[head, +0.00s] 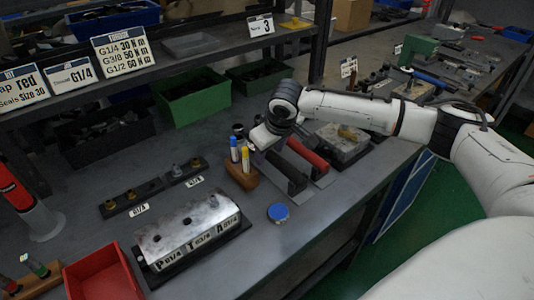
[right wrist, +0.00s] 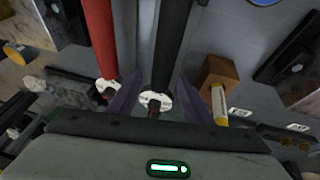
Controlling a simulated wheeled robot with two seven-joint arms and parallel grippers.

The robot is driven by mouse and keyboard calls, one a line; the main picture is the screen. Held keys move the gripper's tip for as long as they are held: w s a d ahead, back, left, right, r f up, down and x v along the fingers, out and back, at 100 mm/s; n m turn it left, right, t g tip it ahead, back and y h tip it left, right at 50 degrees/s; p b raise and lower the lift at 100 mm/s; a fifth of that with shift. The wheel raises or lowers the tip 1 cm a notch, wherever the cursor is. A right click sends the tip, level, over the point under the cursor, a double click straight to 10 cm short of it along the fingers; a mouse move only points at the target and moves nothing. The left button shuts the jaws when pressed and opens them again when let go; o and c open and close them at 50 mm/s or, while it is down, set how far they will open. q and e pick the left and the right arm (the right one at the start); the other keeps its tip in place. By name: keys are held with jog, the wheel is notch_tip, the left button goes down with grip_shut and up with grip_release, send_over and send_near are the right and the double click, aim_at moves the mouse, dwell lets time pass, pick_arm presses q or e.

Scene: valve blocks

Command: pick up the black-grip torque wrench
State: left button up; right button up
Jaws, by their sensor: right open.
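The black-grip torque wrench (head: 286,171) lies on the bench in a holder, beside the red-grip wrench (head: 308,155). In the right wrist view the black grip (right wrist: 173,45) runs between my two fingers, with the red grip (right wrist: 100,38) outside them on the left. My right gripper (head: 263,143) is open above the wrench's far end. It also shows in the right wrist view (right wrist: 155,88), one finger on each side of the black-grip wrench. I cannot tell whether the fingers touch it. My left gripper is not in view.
A wooden block with yellow and blue markers (head: 241,178) stands close left of my right gripper. A metal valve block (head: 190,228), a blue round cap (head: 278,212) and a red tray (head: 100,273) are nearer. A grey box (head: 342,143) stands right of the wrenches. Green bins (head: 193,98) are behind.

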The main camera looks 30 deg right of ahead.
grip_shut()
jog(key=shift+w+r, duration=0.1)
